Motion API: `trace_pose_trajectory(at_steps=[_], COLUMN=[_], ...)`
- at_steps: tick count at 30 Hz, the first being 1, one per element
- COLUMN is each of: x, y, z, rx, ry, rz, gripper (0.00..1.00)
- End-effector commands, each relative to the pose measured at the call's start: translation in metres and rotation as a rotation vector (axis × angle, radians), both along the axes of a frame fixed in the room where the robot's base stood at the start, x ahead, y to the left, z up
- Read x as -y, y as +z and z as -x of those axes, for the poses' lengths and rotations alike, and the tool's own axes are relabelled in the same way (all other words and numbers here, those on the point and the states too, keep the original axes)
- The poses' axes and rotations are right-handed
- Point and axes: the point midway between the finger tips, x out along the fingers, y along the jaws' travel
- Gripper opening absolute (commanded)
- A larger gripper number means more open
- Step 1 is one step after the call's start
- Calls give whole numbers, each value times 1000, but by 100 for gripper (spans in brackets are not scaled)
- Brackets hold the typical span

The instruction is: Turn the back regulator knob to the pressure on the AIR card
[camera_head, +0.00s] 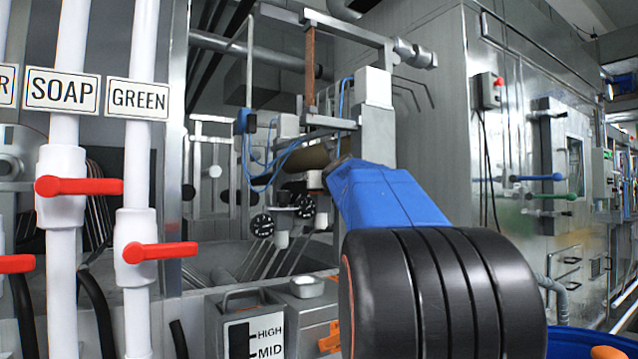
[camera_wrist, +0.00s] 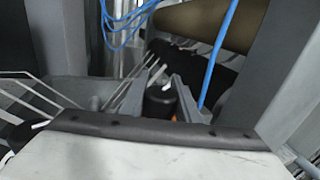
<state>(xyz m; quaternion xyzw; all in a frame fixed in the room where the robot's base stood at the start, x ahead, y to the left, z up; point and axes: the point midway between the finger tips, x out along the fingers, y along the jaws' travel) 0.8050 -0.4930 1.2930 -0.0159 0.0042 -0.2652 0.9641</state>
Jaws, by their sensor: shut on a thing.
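In the wrist view my gripper (camera_wrist: 160,93) has its two grey fingers on either side of a dark round knob (camera_wrist: 160,104) and is shut on it. In the head view a front gauge (camera_head: 262,226) and a back gauge (camera_head: 305,206) sit side by side, with dark faces and pale marks. Their needle readings are too small to tell. My blue arm reaches in from the right toward the back gauge, and my gripper is mostly hidden there. I cannot make out an AIR card in either view.
A brown roller (camera_head: 306,158) and thin blue hoses (camera_head: 252,160) are close to my wrist. White pipes with red valve handles (camera_head: 160,252) stand at the left. A steel cabinet (camera_head: 425,130) stands to the right.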

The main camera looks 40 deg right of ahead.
Motion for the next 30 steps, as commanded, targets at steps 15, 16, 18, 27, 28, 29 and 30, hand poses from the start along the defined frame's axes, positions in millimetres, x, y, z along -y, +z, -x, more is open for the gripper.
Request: trace_pose_trajectory(at_steps=[15, 16, 18, 27, 28, 29, 30], x=[1, 1, 1, 1, 1, 1, 0], y=[0, 0, 0, 0, 0, 0, 0], z=[0, 0, 0, 0, 0, 0, 1], rx=[-1, 0, 0, 0, 0, 0, 0], ry=[-15, -15, -15, -15, -15, -14, -15], rz=[1, 0, 0, 0, 0, 0, 0], gripper=[7, 7, 7, 48, 48, 48, 48])
